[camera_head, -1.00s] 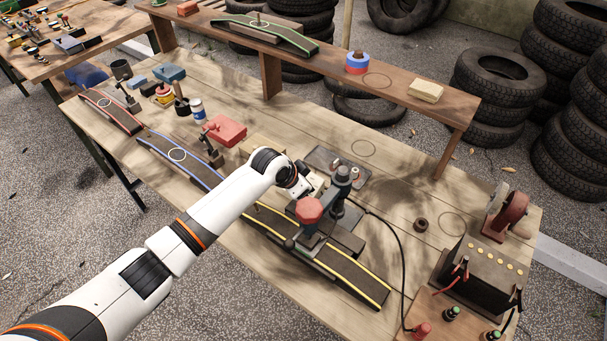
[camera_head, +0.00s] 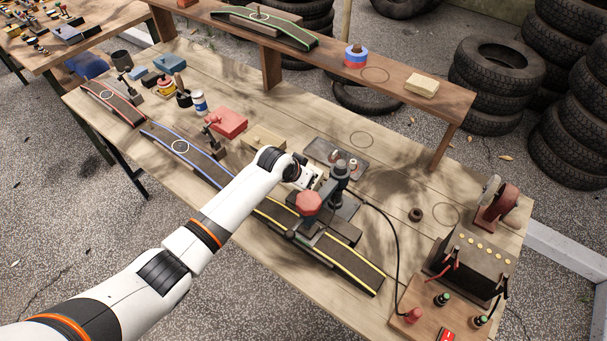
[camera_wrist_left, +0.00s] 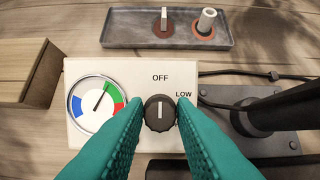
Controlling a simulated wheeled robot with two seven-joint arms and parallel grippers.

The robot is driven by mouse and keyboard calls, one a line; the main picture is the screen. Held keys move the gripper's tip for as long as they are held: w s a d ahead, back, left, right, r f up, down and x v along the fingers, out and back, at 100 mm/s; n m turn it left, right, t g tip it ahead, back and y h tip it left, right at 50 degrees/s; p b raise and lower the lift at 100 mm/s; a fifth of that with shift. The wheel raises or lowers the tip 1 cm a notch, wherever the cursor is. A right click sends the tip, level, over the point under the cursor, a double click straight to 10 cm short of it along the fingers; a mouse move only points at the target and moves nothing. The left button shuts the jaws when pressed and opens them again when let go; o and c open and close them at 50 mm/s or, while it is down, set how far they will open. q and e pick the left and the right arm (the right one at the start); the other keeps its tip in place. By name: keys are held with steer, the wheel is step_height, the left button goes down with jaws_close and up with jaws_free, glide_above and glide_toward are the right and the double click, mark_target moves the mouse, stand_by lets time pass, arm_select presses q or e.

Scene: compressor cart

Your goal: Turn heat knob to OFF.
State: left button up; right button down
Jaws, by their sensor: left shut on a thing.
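The heat knob (camera_wrist_left: 159,113) is a dark round knob on a cream control box (camera_wrist_left: 92,133). Its white pointer line stands close to upright, toward the OFF label (camera_wrist_left: 160,78), with the LOW label (camera_wrist_left: 184,95) to the upper right. My left gripper (camera_wrist_left: 160,122) has its two teal fingers closed on the knob's sides. In the head view, my left gripper (camera_head: 311,182) is at the box behind the red-topped press, and the knob is hidden there. My right gripper is not in view.
A round dial gauge (camera_wrist_left: 97,104) sits left of the knob. A grey tray (camera_wrist_left: 125,26) lies beyond the box. The press with its red octagonal top (camera_head: 309,203) stands close to my wrist. A black cable (camera_head: 393,240) runs to the right. A wooden block (camera_wrist_left: 30,72) sits left.

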arm_select(q)
steer(key=o, duration=1)
steer(key=v, duration=1.2)
